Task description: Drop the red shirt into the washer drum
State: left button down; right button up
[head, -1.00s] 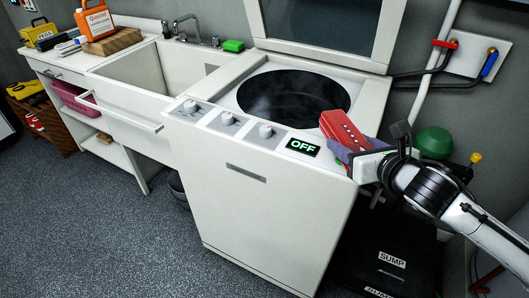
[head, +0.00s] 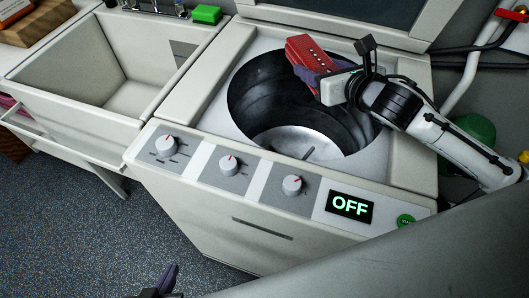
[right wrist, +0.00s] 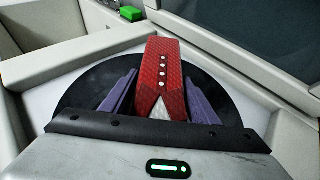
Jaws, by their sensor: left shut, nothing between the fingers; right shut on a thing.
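The red shirt (head: 308,55) is a folded red bundle with a row of white buttons. My right gripper (head: 318,76) is shut on it and holds it over the back of the open washer drum (head: 270,95). In the right wrist view the shirt (right wrist: 166,75) sits between the purple fingers (right wrist: 160,100), with the dark drum opening around and below. The white top-load washer (head: 200,115) has its lid (head: 360,22) raised. My left gripper (head: 165,283) is at the bottom edge, low in front of the washer, shut and empty.
The washer's front panel has three knobs (head: 229,164) and a display (head: 349,206) reading OFF. A utility sink (head: 90,75) stands to the left, with a green sponge (head: 207,14) behind it. Hoses (head: 480,58) run along the wall at right.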

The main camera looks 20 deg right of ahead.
jog(key=shift+s+f, duration=0.1)
jog(key=shift+f, duration=0.25)
notch_tip(320, 180, down, 5)
jog(key=b, duration=0.6)
jog(key=o, duration=1.1)
jog(key=shift+o, duration=0.6)
jog(key=shift+s, duration=0.1)
